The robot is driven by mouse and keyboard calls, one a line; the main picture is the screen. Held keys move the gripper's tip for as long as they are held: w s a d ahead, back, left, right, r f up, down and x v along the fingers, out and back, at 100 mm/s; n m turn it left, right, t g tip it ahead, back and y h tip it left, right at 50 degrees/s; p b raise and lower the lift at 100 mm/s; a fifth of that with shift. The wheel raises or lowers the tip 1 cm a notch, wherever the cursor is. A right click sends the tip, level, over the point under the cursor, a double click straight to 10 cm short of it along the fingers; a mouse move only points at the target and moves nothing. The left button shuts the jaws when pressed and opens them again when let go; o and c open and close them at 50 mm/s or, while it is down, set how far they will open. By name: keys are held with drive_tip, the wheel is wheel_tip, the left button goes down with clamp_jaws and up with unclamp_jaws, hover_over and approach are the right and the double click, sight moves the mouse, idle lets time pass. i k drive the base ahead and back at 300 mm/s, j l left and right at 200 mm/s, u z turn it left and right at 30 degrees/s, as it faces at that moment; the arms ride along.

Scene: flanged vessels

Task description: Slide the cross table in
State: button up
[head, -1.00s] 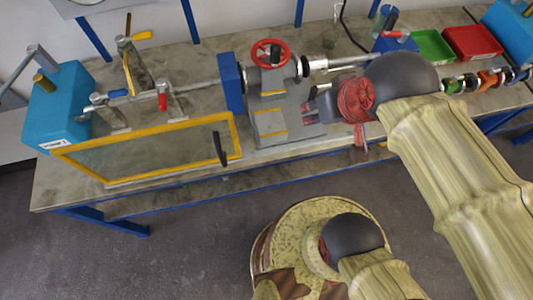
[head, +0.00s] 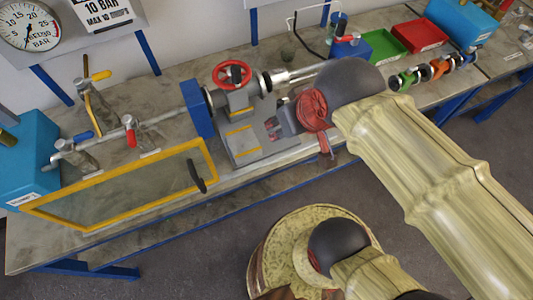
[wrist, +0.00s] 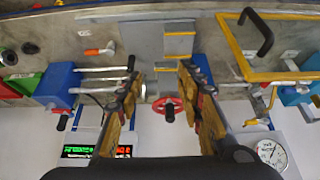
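The grey machine with the cross table (head: 250,142) stands mid-bench in the head view, with yellow stripes on its grey blocks. I cannot clearly tell the sliding part from its base. In the wrist view its grey blocks (wrist: 178,44) lie beyond my fingertips. A red handwheel (head: 232,74) sits on top of the machine; it shows partly between my fingers in the wrist view (wrist: 160,106). My gripper (wrist: 160,72) has its two fingers apart with nothing seen between the tips.
A yellow-framed clear guard (head: 130,187) with a black handle stands at the bench's front left. A blue box (head: 22,165) is at far left. Green (head: 384,46) and red (head: 421,36) trays lie at back right. A pressure gauge (head: 28,25) hangs on the wall.

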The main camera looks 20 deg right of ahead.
sight(244, 133)
drive_tip(key=j, duration=0.6)
drive_tip(key=k+j+z, duration=0.1)
drive_tip(key=j, duration=0.55)
drive_tip(key=k+j, duration=0.1)
drive_tip(key=j, duration=0.5)
